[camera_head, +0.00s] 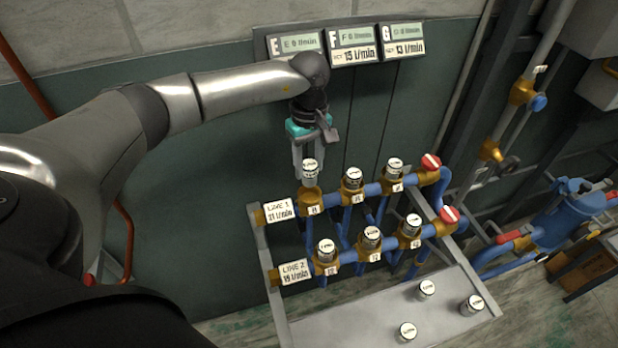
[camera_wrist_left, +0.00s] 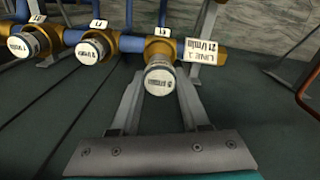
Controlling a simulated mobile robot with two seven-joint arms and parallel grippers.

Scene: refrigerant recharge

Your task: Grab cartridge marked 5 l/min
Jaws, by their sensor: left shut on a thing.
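My left gripper (camera_head: 308,168) is shut on a white-topped metal cartridge (camera_head: 310,175) at the leftmost socket of Line 1. In the left wrist view the cartridge (camera_wrist_left: 158,80) sits between the two fingers, and its marking is too small to read. I cannot tell whether it is seated in the brass socket (camera_head: 311,202) or just clear of it. Other similar cartridges stand in Line 1 (camera_head: 353,181) and Line 2 (camera_head: 326,252). Three loose ones stand on the grey tray (camera_head: 345,322), including one near the right edge (camera_head: 472,304). Their flow markings are not legible. My right gripper is out of view.
The Line 1 sign (camera_head: 279,211) reads 21 l/min and the Line 2 sign (camera_head: 295,272) about 19 l/min. Red-handled valves (camera_head: 431,162) end both blue pipe rows. Display panels (camera_head: 353,44) hang on the wall behind my arm. The tray's left part is clear.

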